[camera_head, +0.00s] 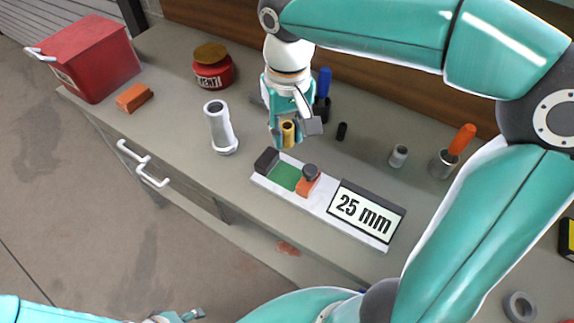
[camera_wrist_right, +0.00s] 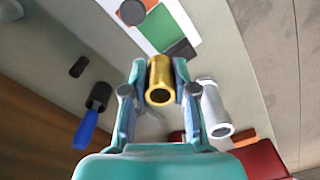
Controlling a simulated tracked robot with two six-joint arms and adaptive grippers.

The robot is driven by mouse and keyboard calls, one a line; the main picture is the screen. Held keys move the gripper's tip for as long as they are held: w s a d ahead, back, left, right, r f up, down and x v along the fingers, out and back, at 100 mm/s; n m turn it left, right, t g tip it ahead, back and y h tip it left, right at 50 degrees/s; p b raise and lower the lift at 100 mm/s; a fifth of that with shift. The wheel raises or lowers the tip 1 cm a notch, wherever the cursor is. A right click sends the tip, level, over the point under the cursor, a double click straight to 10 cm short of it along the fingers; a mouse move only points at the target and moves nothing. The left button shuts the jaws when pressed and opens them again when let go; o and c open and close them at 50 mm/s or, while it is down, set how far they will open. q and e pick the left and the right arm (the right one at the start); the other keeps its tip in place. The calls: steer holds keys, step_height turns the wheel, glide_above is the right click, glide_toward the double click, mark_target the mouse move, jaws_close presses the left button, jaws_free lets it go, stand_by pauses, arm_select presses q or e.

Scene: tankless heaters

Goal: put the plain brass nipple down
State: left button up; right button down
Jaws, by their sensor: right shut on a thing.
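The plain brass nipple (camera_head: 288,132) is held between the fingers of my right gripper (camera_head: 286,138), upright and just behind the gauge with the green pad. In the right wrist view the brass nipple (camera_wrist_right: 160,80) sits between both fingertips of my right gripper (camera_wrist_right: 158,88), its open end facing the camera. I cannot tell whether its lower end touches the counter. My left gripper (camera_head: 180,316) shows only in part at the bottom edge, and its jaws are not clear.
The gauge reading 25 mm (camera_head: 363,212) has a green pad (camera_head: 284,175) and orange block. A white pipe fitting (camera_head: 220,127) stands left; a red-labelled jar (camera_head: 212,70), red box (camera_head: 93,57) and orange block (camera_head: 134,97) lie farther left. Small black (camera_head: 342,131) and grey cylinders (camera_head: 398,156) stand right.

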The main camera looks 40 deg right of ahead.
mark_target(287, 175)
step_height(287, 175, down, 11)
steer(key=shift+r+b, duration=0.1)
steer(key=shift+b, duration=0.35)
steer(key=c, duration=0.9)
jaws_free()
step_height(287, 175, up, 11)
steer(key=shift+f+p, duration=0.1)
steer(key=shift+p, duration=0.55)
steer(key=shift+r, duration=0.65)
